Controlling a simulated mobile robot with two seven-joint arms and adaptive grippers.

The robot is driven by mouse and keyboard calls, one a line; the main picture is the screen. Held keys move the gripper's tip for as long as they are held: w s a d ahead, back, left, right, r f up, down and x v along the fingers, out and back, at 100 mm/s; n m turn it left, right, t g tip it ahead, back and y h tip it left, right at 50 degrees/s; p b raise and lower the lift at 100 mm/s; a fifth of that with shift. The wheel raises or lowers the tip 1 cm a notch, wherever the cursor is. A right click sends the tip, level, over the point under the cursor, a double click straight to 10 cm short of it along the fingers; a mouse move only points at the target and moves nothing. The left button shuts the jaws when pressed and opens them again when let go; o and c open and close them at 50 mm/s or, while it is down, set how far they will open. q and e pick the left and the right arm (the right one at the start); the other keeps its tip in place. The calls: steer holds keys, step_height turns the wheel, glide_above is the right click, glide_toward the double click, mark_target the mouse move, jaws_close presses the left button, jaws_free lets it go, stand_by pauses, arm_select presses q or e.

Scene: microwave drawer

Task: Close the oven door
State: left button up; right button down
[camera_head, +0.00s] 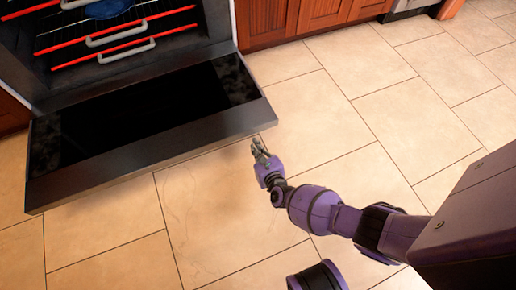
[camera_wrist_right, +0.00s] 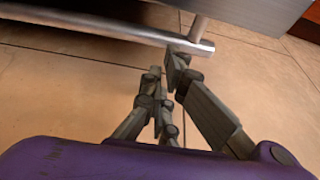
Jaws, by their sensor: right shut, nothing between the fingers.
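The oven door (camera_head: 255,118) is open, hinged down and lying about level, its dark glass facing up, in front of the oven cavity (camera_head: 110,50). My right gripper (camera_head: 257,143) is just off the door's front edge, near its right corner. In the right wrist view the gripper (camera_wrist_right: 164,76) is shut and empty. The door's metal handle bar (camera_wrist_right: 110,32) and the door's edge (camera_wrist_right: 262,12) lie just beyond the fingers. One finger overlaps the end of the bar in the picture; I cannot tell whether they touch. My left gripper is not in view.
Several racks with red front strips and pale handles (camera_head: 113,51) are in the oven, with a blue dish (camera_head: 108,9) on the upper one. Wooden cabinets (camera_head: 300,16) stand to the right of the oven. The tiled floor (camera_head: 400,110) around the door is clear.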

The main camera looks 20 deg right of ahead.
steer(key=shift+r, duration=1.6)
